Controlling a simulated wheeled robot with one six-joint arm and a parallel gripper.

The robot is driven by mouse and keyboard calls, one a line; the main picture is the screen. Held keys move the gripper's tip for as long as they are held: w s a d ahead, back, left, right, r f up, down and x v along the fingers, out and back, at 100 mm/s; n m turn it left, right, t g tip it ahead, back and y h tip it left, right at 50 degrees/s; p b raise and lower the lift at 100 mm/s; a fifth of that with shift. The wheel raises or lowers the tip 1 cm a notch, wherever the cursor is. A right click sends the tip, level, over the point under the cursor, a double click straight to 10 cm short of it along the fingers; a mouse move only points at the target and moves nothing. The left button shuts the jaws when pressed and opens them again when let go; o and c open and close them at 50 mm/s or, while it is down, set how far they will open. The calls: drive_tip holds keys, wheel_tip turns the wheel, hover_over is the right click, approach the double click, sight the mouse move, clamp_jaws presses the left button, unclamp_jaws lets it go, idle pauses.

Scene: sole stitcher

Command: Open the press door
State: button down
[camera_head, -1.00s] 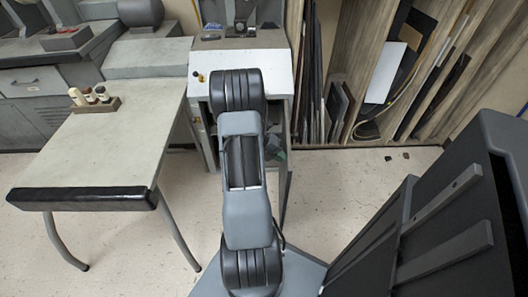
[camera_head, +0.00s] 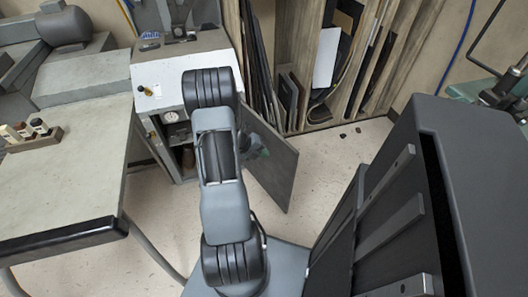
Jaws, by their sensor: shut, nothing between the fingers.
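The press (camera_head: 163,72) is a white-topped cabinet at the upper middle of the head view. Its grey door (camera_head: 279,172) stands open, swung out to the right of the cabinet. The open front shows shelves and a round gauge (camera_head: 170,117) inside. My arm reaches up the middle and covers part of the opening and of the door's hinge side. Only a small part of my gripper (camera_head: 258,146) shows, beside the arm and in front of the door's inner face. It is shut and empty. Its fingertips are mostly hidden, and I cannot tell whether it touches the door.
A grey table (camera_head: 75,165) with a small rack of bottles (camera_head: 30,137) stands at the left, close to the press. Wooden racks (camera_head: 345,105) with leaning sheets stand behind the door. A green machine (camera_head: 490,92) is at the far right.

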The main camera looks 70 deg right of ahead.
drive_tip(key=w+a+r+p, duration=0.4)
drive_tip(key=w+a+r, duration=0.2)
drive_tip(key=a, duration=0.2)
drive_tip(key=shift+w+a+r, duration=0.3)
drive_tip(key=shift+a+r, duration=0.1)
